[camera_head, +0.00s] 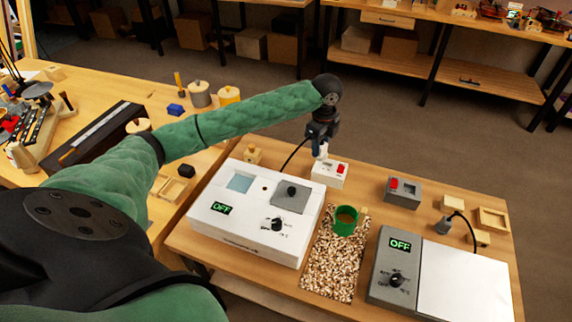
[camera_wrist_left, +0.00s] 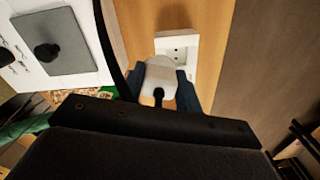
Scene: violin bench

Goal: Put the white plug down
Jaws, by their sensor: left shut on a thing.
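My left gripper (camera_head: 319,146) reaches over the back of the bench and is shut on the white plug (camera_head: 324,151). In the left wrist view the white plug (camera_wrist_left: 158,74) sits between the blue fingers of the gripper (camera_wrist_left: 161,88), its dark cord end towards the camera. The white socket box (camera_head: 329,174) with a red switch stands just below and in front of the plug. Its socket face (camera_wrist_left: 178,47) shows past the plug in the wrist view. I cannot tell whether plug and box touch. A black cord runs from the plug to the white heater unit (camera_head: 230,228). My right gripper is not in view.
A grey socket box (camera_head: 403,192) with a red switch stands to the right. Small wooden trays (camera_head: 492,219) lie at right.

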